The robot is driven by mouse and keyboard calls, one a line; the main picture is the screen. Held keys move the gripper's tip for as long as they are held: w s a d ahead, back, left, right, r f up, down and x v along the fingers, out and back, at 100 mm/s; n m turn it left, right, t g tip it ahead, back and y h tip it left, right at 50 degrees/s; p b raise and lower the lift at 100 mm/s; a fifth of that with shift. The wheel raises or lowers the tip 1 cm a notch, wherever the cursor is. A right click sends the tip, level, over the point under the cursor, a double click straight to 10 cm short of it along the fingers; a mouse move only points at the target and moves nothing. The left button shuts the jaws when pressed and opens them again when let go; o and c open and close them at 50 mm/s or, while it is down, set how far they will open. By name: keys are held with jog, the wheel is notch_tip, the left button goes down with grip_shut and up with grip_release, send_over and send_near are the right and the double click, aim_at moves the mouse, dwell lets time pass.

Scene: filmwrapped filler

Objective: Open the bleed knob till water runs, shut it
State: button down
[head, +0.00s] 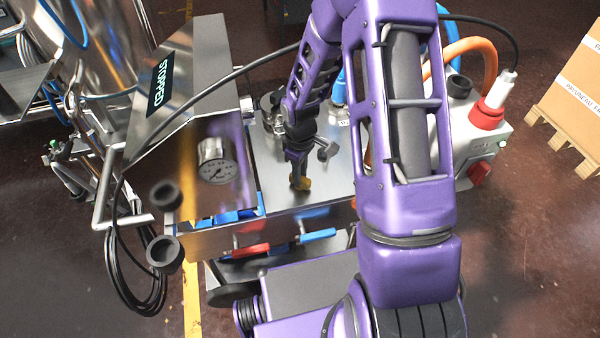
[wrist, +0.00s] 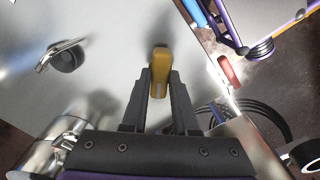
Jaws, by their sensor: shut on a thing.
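A small yellow knob (head: 303,184) stands at the front of the steel top plate. I take it for the bleed knob. In the wrist view the yellow knob (wrist: 160,56) sits between the black fingertips. My gripper (head: 297,176) is shut on it from above, and it also shows in the wrist view (wrist: 161,76). The fingers and my arm hide part of the knob and the plate around it. No running water shows in either view.
A pressure gauge (head: 215,160) is left of my gripper. A black-knobbed lever (wrist: 67,58) stands near it. Red (head: 251,251) and blue (head: 318,236) handles are along the front edge. A black cable arcs over the plate. A pallet with a carton (head: 575,85) stands far right.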

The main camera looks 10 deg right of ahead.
dwell(0.3)
jog(key=c, duration=0.7)
grip_release()
notch_tip(320, 180, up, 18)
jog(key=p, duration=0.2)
jog(key=shift+f+p, duration=0.25)
jog(key=shift+p, duration=0.15)
